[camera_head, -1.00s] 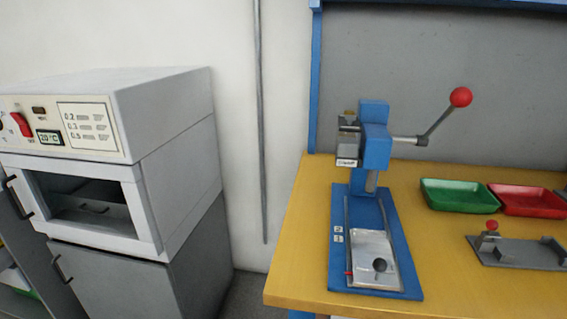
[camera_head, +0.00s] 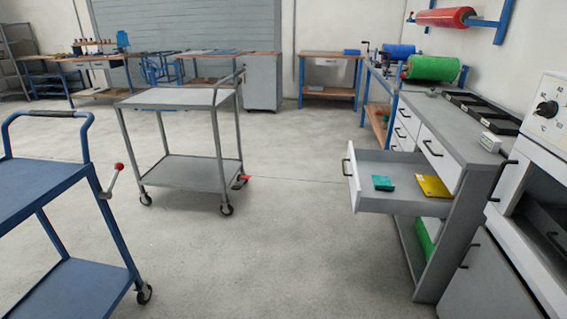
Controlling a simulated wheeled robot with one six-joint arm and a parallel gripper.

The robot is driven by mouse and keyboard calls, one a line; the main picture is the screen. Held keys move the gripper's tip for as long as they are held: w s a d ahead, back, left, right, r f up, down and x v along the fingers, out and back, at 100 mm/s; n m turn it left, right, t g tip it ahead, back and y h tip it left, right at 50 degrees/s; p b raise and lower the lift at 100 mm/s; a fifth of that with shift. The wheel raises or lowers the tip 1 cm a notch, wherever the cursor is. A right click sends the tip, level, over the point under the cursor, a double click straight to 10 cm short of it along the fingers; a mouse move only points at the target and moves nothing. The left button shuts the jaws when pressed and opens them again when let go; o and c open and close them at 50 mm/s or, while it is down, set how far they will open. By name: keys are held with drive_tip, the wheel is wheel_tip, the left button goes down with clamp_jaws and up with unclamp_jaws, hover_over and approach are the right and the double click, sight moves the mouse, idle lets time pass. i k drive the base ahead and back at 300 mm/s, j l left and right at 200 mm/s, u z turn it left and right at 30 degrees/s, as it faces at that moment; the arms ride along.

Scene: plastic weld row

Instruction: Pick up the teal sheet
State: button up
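The teal sheet (camera_head: 383,183) lies flat in an open drawer (camera_head: 372,202) of the grey workbench at the right. It is small and lies near the drawer's left side. A yellow sheet (camera_head: 433,187) lies in the same drawer to its right, with a gap between them. My gripper is not in view.
A grey cart (camera_head: 180,98) stands on the floor left of the drawer, and a blue cart (camera_head: 45,180) stands at the near left. A white oven (camera_head: 545,120) is at the right edge. The floor (camera_head: 290,230) between the carts and the drawer is clear.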

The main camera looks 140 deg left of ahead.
sight(380, 182)
drive_tip(key=u, duration=3.75)
drive_tip(key=i+j, duration=0.15)
drive_tip(key=i, duration=0.3)
drive_tip(key=i+j+z, duration=0.1)
drive_tip(key=i, duration=0.3)
drive_tip(key=i+j, duration=0.3)
drive_tip(key=i, duration=0.15)
drive_tip(key=i+j+z, duration=0.1)
drive_tip(key=i, duration=0.3)
drive_tip(key=j, duration=0.1)
